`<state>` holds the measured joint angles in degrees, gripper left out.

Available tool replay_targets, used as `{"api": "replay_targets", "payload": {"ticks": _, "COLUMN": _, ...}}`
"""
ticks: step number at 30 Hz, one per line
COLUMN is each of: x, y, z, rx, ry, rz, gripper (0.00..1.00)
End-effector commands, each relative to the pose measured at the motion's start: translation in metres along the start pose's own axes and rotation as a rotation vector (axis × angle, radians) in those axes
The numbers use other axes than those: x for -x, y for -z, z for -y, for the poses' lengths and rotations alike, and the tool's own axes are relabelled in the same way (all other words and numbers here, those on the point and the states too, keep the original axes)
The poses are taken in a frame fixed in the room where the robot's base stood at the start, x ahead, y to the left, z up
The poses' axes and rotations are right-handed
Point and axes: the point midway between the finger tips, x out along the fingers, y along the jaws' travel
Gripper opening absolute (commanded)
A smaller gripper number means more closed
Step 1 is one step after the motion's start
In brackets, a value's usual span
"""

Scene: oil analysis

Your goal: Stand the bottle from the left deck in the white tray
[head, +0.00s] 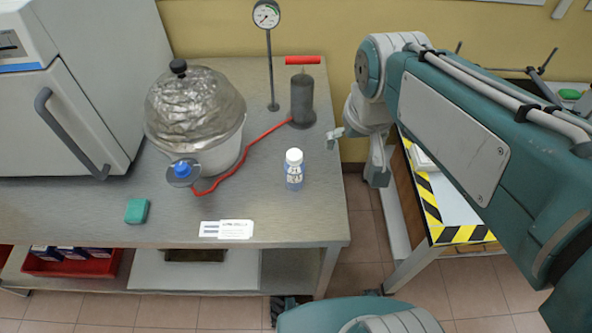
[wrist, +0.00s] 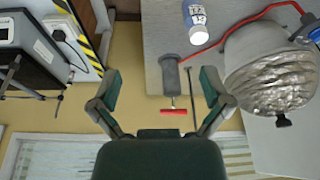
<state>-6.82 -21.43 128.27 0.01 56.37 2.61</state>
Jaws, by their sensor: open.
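A small clear bottle with a white cap, a printed label and blue contents (head: 294,172) stands upright on the grey metal table near its right end. It also shows in the wrist view (wrist: 197,20), at the top edge. My gripper (head: 355,158) is open and empty, to the right of the bottle and apart from it, past the table's right edge. In the wrist view its fingers (wrist: 160,76) are spread wide with nothing between them. I cannot surely pick out the white tray; a flat white thing (head: 150,272) lies on the lower shelf.
A grey cylinder with a red handle (head: 302,100), a gauge on a stand (head: 267,15) and a foil-covered vessel (head: 196,108) stand behind the bottle, with a red hose (head: 262,133). White cards (head: 226,229) lie at the front edge. A striped-edge bench (head: 462,212) is right.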

Motion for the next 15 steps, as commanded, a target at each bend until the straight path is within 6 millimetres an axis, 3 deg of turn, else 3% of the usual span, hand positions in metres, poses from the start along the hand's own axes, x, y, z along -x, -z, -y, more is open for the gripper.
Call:
{"api": "replay_targets", "payload": {"ticks": 9, "x": -0.051, "y": 0.061, "z": 0.043, "rx": 0.065, "ry": 0.010, "rz": 0.176, "gripper": 0.98}}
{"api": "replay_targets", "payload": {"ticks": 15, "x": -0.087, "y": 0.086, "z": 0.071, "rx": 0.098, "ry": 0.006, "rz": 0.264, "gripper": 0.98}}
